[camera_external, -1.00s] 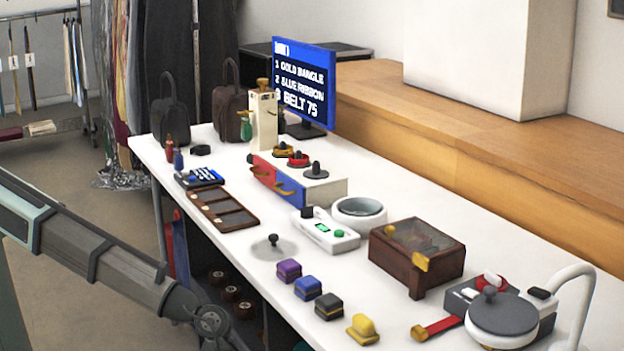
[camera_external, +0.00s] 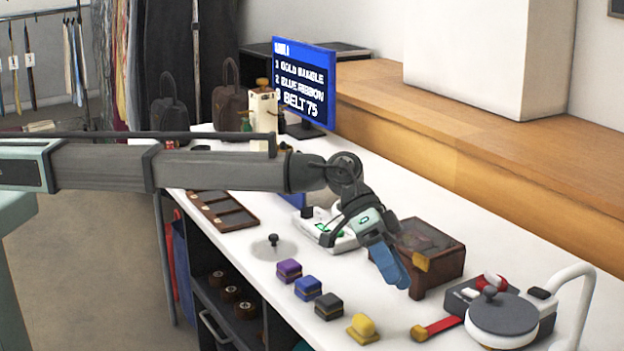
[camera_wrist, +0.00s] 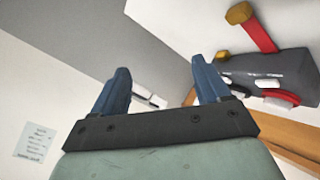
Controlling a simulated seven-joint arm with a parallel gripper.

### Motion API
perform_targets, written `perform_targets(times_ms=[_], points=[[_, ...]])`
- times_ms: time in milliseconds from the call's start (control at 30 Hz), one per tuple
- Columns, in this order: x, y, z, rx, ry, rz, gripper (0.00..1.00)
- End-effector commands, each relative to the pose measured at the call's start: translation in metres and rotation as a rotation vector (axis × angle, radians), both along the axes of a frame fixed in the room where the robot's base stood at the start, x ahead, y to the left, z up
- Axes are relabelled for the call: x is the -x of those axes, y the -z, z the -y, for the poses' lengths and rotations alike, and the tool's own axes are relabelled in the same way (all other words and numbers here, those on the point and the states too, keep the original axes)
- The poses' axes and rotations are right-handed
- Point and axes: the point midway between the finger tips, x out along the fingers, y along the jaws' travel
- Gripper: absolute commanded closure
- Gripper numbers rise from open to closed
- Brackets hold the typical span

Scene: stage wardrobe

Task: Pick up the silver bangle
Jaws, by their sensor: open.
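I cannot make out a silver bangle in either view. My gripper (camera_external: 390,266) is above the white table (camera_external: 440,226), just left of a dark wooden box (camera_external: 440,264) with a clear lid and a yellow catch. The gripper covers part of this box, and the box's contents are unclear. In the wrist view, the blue fingers of my gripper (camera_wrist: 160,75) are apart, with nothing held between them.
Purple (camera_external: 289,270), blue (camera_external: 308,287), dark (camera_external: 328,305) and yellow (camera_external: 363,328) blocks line the front edge. A grey device with a red lever (camera_external: 440,327) stands at the right. A screen (camera_external: 304,82) stands at the back.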

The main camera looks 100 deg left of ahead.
Motion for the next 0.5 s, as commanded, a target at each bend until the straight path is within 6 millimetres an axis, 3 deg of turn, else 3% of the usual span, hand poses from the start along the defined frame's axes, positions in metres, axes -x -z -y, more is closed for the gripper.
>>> perform_targets(times_ms=[33,167,300,500], points=[[-0.003,-0.001,-0.036,-0.074,0.023,-0.004,0.24],[0.01,0.004,-0.133,-0.292,0.115,-0.049,0.24],[0.038,0.004,-0.242,-0.504,0.219,-0.142,0.24],[0.09,-0.006,-0.375,-0.704,0.346,-0.314,0.24]])
